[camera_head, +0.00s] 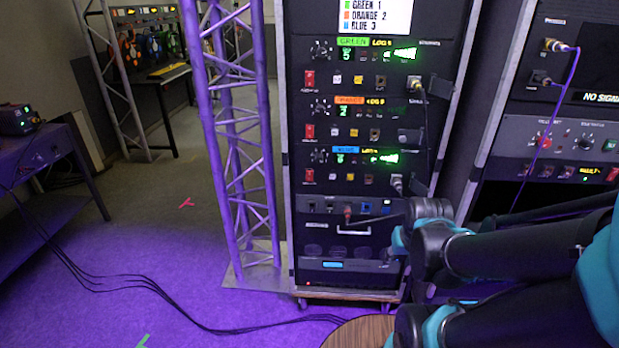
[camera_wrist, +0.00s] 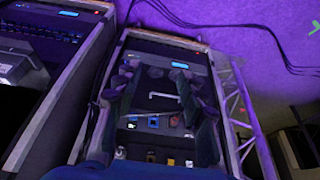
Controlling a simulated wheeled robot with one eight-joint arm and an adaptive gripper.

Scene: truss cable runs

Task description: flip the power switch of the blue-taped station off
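The blue-taped station (camera_head: 347,166) is the lowest of three similar panels in the rack, with a blue label (camera_head: 346,150) and a lit green display. Its red power switch (camera_head: 308,175) is at the panel's left end; whether it is on or off is too small to tell. In the head view my gripper (camera_head: 400,236) is in front of the rack's lower right, below the blue panel.
The green-taped (camera_head: 352,41) and orange-taped (camera_head: 350,100) panels with their own red switches sit above. A metal handle (camera_head: 353,231) and a connector row lie below. A truss (camera_head: 235,150) stands left of the rack. A second rack (camera_head: 560,130) with a purple cable stands right.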

